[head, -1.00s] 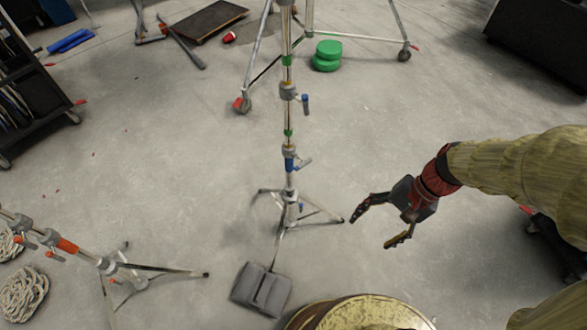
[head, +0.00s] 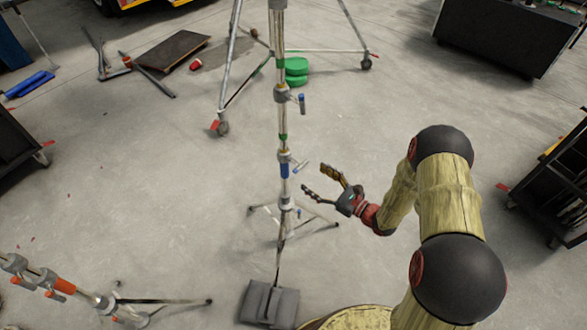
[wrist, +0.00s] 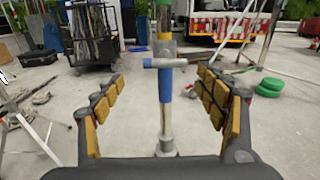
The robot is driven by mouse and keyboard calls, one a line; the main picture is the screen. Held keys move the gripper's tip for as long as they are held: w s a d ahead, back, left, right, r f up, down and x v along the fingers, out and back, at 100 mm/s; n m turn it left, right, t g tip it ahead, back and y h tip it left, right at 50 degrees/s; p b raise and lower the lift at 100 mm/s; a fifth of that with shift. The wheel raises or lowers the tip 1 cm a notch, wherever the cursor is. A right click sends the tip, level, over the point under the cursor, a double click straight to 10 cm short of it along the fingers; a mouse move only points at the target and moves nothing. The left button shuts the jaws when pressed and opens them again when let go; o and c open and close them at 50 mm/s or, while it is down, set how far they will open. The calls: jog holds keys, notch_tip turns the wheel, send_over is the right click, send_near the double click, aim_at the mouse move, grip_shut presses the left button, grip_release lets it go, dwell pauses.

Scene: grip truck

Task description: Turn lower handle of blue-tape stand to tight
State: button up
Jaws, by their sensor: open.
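The blue-tape stand (head: 283,120) is upright in the middle of the head view, on a tripod base. Its lower handle (head: 300,167) sticks out to the right, just above the blue tape band (head: 285,171). My gripper (head: 324,182) is open and empty, to the right of the stand and pointing left toward it. In the wrist view the blue tape (wrist: 165,86) and the T-shaped lower handle (wrist: 166,63) appear between my spread, padded fingers, farther ahead. The fingers do not appear to touch the stand. Another handle (head: 301,103) sits higher, below green tape.
A grey sandbag (head: 270,303) lies at the stand's base. An orange-taped stand (head: 60,285) is at lower left. Green discs (head: 295,70) lie behind, near a wheeled stand (head: 229,75). Dark carts stand at the sides. The floor around the gripper is clear.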

aim_at(303, 166)
jog(key=shift+t, duration=0.4)
jog(key=x, duration=0.2)
jog(key=b+x, duration=0.1)
jog(key=x, duration=0.2)
jog(key=b+x, duration=0.1)
jog(key=x, duration=0.2)
jog(key=shift+w+d+r, duration=0.2)
jog(key=shift+d+r, duration=0.1)
jog(key=shift+r, duration=0.1)
jog(key=shift+c, duration=1)
jog(key=c, duration=1)
